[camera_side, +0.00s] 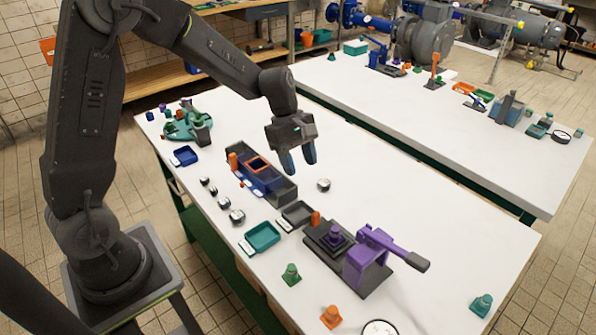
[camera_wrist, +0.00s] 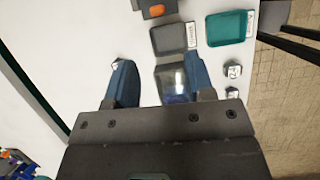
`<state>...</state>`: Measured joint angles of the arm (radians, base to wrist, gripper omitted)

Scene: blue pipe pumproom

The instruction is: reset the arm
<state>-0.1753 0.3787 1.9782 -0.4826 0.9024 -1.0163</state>
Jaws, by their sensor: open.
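My gripper (camera_side: 298,159) hangs over the middle of the white table (camera_side: 440,236), pointing down, with its two blue fingers apart and nothing between them. It is above and to the right of a dark fixture block (camera_side: 283,190) with a blue part and an orange square frame (camera_side: 258,164). In the wrist view my gripper (camera_wrist: 160,85) shows its two blue fingers spread, with the table and part of a grey block (camera_wrist: 172,82) below. The fingers look clear of the table and everything on it.
A purple lever press (camera_side: 368,258) stands at the front right. A teal tray (camera_side: 262,236), a dark tray (camera_side: 297,213) and several small round pieces (camera_side: 237,217) lie nearby. A second white table (camera_side: 420,115) is behind.

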